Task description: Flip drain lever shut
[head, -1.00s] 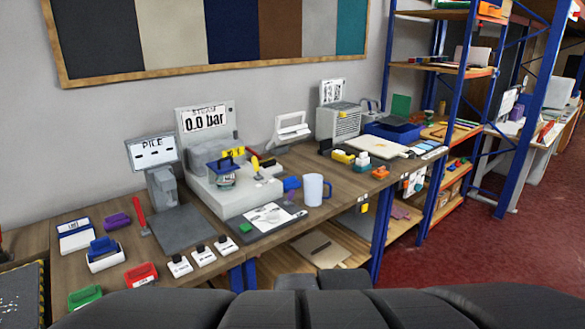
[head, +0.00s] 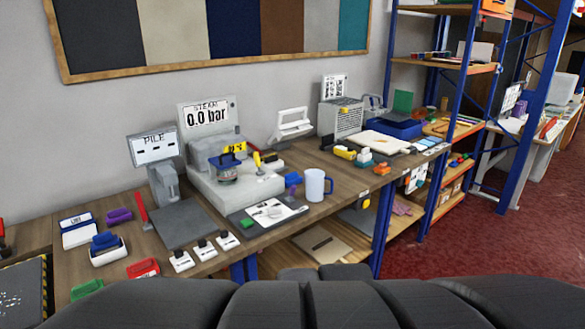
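The white steam machine (head: 236,192) stands on the wooden bench, and its sign (head: 206,112) reads "STEAM 0.0 bar". A small yellow lever (head: 257,159) stands up, slightly tilted, on the machine's right part. It looks like the drain lever, but its label is too small to read. A blue-topped pot-like part (head: 225,167) with a yellow tag (head: 235,148) sits to the left of the lever. My gripper is not in view; only dark parts of my own body show along the bottom edge.
Several white switch blocks (head: 204,249) line the bench's front edge. The pile display (head: 154,147) stands left. Red floor (head: 470,235) is clear at the right.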

